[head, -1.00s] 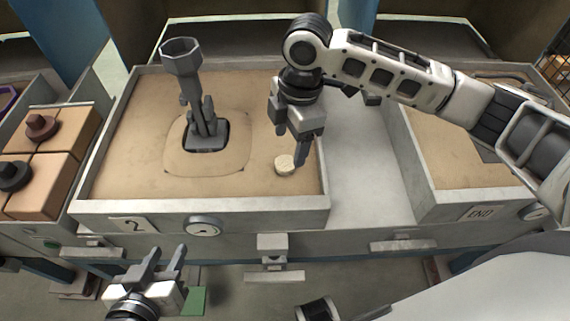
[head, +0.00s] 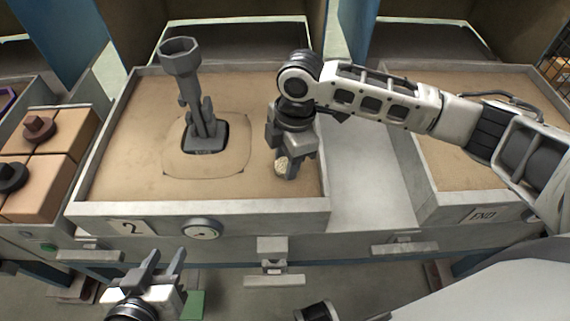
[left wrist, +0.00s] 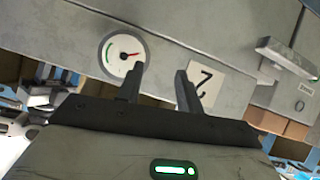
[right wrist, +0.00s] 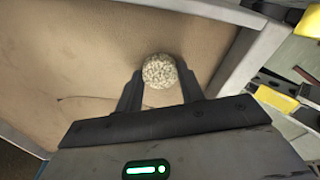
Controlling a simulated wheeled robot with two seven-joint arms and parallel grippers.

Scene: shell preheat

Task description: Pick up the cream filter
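The cream filter (head: 281,166) is a small, round, speckled cream disc on the brown sand in the tray marked 2. In the right wrist view the filter (right wrist: 160,71) lies between the two fingertips of my right gripper (right wrist: 160,88), with a finger on each side. My right gripper (head: 287,172) points down over the filter in the head view and partly hides it. I cannot tell whether its fingers touch the filter. My left gripper (head: 165,264) is open and empty in front of the tray; its spread fingers (left wrist: 158,85) also show in the left wrist view.
A grey metal shape with an octagonal cup (head: 180,56) stands in the sand left of the filter. Tan blocks with dark knobs (head: 37,126) sit at far left. The tray's front wall (head: 260,214) carries a gauge (head: 202,229). A tray marked END (head: 482,213) is at right.

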